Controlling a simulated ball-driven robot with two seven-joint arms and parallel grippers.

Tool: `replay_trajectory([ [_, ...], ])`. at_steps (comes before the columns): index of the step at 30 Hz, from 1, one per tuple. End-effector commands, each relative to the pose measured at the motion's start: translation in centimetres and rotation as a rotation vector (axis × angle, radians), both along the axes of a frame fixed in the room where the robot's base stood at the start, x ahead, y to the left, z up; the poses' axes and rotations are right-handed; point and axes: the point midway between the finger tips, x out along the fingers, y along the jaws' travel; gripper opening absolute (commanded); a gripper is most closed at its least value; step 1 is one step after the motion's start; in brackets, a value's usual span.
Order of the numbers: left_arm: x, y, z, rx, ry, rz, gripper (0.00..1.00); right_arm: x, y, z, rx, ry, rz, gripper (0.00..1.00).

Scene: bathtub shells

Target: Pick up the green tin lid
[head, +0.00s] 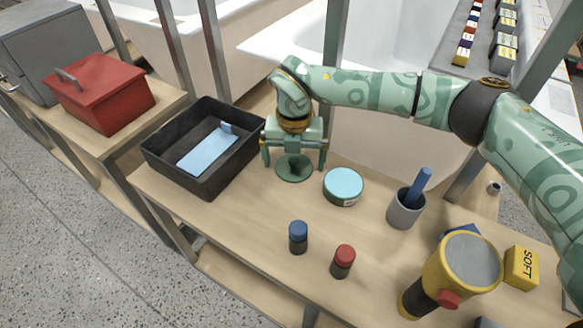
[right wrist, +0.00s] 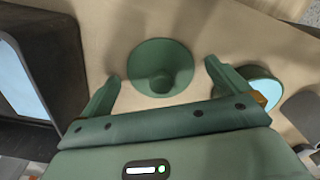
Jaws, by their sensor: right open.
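The green tin lid (head: 294,174) is a dark green disc with a raised knob in its middle. It lies on the wooden bench top, between the black tray and a round teal tin (head: 343,187). My right gripper (head: 294,156) is open and empty, pointing down over the lid, with a finger at either side of it. In the right wrist view the lid (right wrist: 161,68) shows whole, with its knob between the open fingertips (right wrist: 162,72). I cannot tell exactly how high the fingertips are above the bench. My left gripper is not in view.
The black tray (head: 161,146) holding a light blue item is close left of the gripper. A grey cup (head: 404,213), blue-topped (head: 298,238) and red-topped (head: 342,262) small bottles, and a yellow lamp-like object (head: 462,262) stand right and in front.

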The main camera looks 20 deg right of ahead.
Motion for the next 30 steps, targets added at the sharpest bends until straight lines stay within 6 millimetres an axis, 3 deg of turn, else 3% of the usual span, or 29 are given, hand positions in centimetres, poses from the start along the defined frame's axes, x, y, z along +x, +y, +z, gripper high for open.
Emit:
replay_trajectory([
  [7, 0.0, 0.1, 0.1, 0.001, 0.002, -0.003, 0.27, 0.0, 0.0, 0.1, 0.001, -0.003, 0.0, 0.97],
  [12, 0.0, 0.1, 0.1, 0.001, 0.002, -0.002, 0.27, 0.0, 0.0, 0.1, 0.0, -0.002, 0.0, 0.53],
  [23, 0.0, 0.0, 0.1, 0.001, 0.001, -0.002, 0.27, 0.0, 0.0, 0.1, 0.0, -0.001, 0.001, 0.53],
  [30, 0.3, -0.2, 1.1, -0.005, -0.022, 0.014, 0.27, 0.0, 0.1, 2.3, 0.001, -0.005, 0.001, 0.53],
])
